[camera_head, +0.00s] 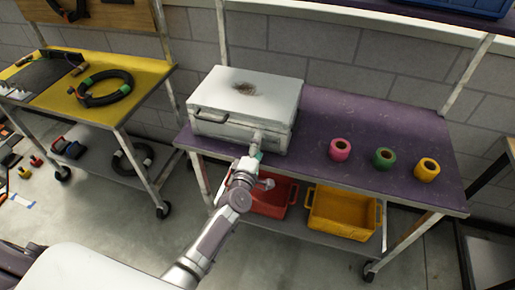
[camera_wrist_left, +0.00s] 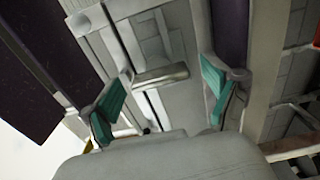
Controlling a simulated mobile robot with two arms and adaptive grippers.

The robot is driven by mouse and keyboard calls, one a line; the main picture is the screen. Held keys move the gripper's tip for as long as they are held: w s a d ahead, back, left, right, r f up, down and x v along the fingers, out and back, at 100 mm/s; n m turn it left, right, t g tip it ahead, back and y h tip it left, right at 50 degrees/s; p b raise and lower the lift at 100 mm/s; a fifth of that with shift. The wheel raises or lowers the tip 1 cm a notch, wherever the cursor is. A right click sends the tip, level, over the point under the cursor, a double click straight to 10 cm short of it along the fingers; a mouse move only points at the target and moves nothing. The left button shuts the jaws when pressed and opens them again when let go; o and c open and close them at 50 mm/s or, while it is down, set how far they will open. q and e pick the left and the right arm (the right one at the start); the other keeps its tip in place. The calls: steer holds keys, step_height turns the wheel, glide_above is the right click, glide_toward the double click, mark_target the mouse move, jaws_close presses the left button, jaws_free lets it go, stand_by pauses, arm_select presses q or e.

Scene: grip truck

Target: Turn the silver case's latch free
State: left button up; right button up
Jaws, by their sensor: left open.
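The silver case (camera_head: 272,92) sits closed on the left part of the purple-topped table, with a dark worn patch on its lid. My left gripper (camera_head: 257,153) is at the case's front side, near its right end, and hides that part in the head view. In the left wrist view the gripper (camera_wrist_left: 164,92) is open, its teal pads apart. A short grey bar (camera_wrist_left: 160,75), seemingly the latch, shows between and just beyond the pads on the case front (camera_wrist_left: 185,45). I cannot tell whether the pads touch it. My right gripper is not in view.
The case's handle (camera_head: 208,116) is on its front left. Pink (camera_head: 340,149), green (camera_head: 383,158) and yellow (camera_head: 427,169) tape rolls stand on the purple tabletop (camera_head: 330,115). Red (camera_head: 271,202) and yellow (camera_head: 342,214) bins are on the shelf below. A yellow cart (camera_head: 135,70) stands left.

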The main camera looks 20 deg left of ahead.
arm_select(q)
steer(key=s, duration=1.2)
steer(key=s+d+f+m+g+h, duration=0.1)
steer(key=s+f+m+g, duration=0.5)
steer(key=f, duration=0.8)
steer(key=s+f+m+g+h, duration=0.15)
steer(key=s+f+m, duration=0.45)
steer(key=f, duration=0.8)
steer(key=s+a+f+m+g, duration=0.2)
steer(key=s+f, duration=0.3)
steer(key=s, duration=0.5)
steer(key=s+a+f+m+g+y, duration=0.1)
steer(key=s+a+f+m+g, duration=0.1)
steer(key=s+f, duration=0.4)
steer(key=s+a+f+m+g+y, duration=0.1)
steer(key=s+f+m+g, duration=0.3)
steer(key=s, duration=1)
steer(key=shift+s+a+f+g, duration=0.3)
steer(key=shift+a+f+g, duration=0.45)
steer(key=shift+a, duration=0.05)
steer(key=shift+y, duration=0.25)
